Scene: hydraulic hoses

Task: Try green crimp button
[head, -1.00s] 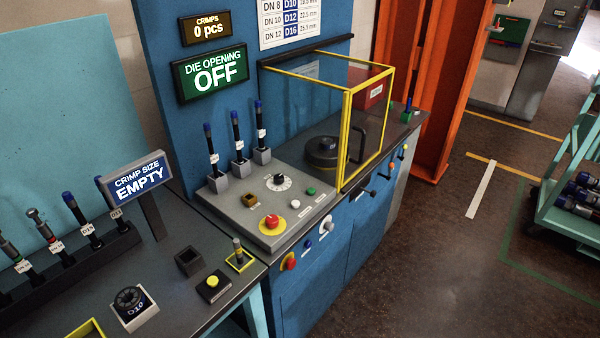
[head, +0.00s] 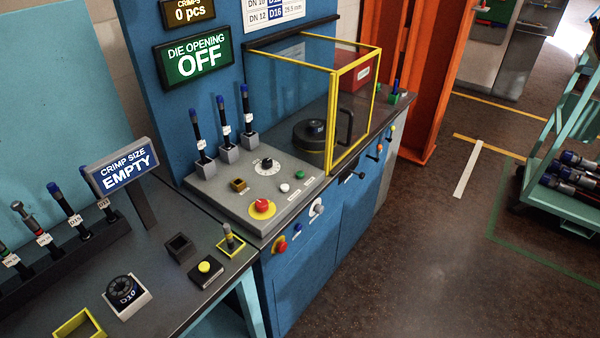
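The green button (head: 299,174) sits on the sloped grey control panel (head: 225,205), towards its right side near the guard. A white button (head: 284,188) is just left of it, and a red emergency stop on a yellow disc (head: 262,208) is nearer the front. A black rotary dial (head: 266,164) is behind them. The display (head: 197,61) reads "DIE OPENING OFF", and the one above it (head: 188,12) reads "CRIMPS 0 pcs". Neither of my grippers is in the head view.
A yellow-framed clear guard (head: 331,110) encloses a black round die (head: 315,133) right of the panel. A "CRIMP SIZE EMPTY" sign (head: 124,168) stands on the left bench beside a hose rack (head: 70,245). A hose cart (head: 560,195) is far right. Floor in front of the blue cabinet is clear.

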